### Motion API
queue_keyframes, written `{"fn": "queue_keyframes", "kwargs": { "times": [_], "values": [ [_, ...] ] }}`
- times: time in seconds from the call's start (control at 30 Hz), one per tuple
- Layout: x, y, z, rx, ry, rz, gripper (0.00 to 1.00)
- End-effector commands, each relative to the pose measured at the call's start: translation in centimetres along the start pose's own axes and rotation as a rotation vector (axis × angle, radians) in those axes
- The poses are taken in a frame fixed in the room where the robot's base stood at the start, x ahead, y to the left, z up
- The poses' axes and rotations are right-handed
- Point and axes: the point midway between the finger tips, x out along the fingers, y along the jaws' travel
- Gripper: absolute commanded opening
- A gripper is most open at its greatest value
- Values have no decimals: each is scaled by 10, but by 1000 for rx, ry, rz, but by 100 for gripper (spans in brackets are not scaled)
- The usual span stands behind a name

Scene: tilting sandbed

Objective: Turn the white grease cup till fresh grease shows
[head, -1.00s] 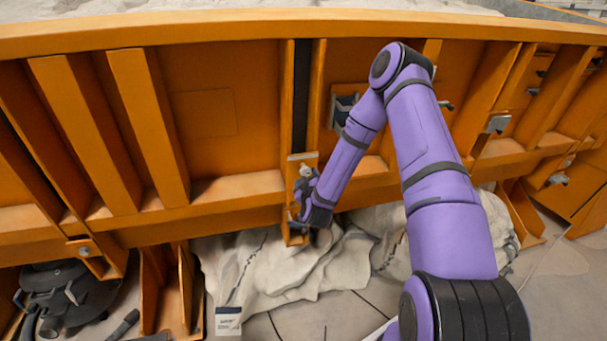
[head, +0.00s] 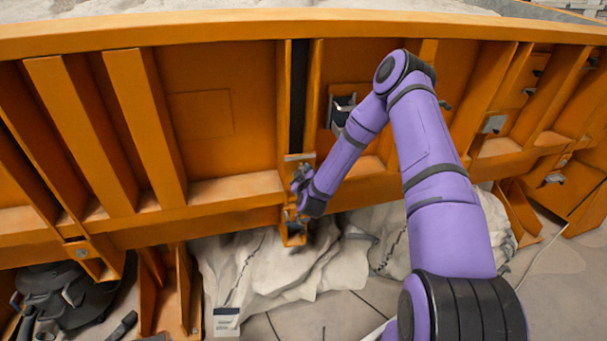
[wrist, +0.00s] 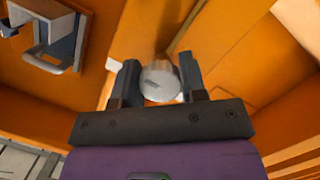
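The white grease cup (wrist: 160,82) shows in the wrist view as a round pale cap with a short dark slot on its face. My gripper (wrist: 160,72) has one dark finger on each side of it. Both fingers appear to touch its sides, with no clear gap. In the head view my gripper (head: 298,180) is at the bracket (head: 299,159) below the dark vertical strip, and it hides the cup there. The area behind the cup is blurred in the wrist view, and I cannot make out any fresh grease.
The orange ribbed sandbed wall (head: 225,70) surrounds my gripper. A grey bracketed fitting (head: 342,108) sits to the upper right; it also shows in the wrist view (wrist: 55,40). Crumpled pale sheeting (head: 270,270) and a small white label (head: 227,321) lie below.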

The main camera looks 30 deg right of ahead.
Motion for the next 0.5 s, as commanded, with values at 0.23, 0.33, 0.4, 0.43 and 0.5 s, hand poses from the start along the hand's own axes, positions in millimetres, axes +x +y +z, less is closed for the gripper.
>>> {"fn": "queue_keyframes", "kwargs": {
  "times": [0.23,0.33,0.4,0.43,0.5],
  "values": [
    [0,0,-1,25,2,-5,15],
    [0,0,-2,59,3,-14,15],
    [0,0,-2,94,3,-22,15],
    [0,0,-2,112,3,-27,15],
    [0,0,-2,158,3,-37,15]
  ]
}}
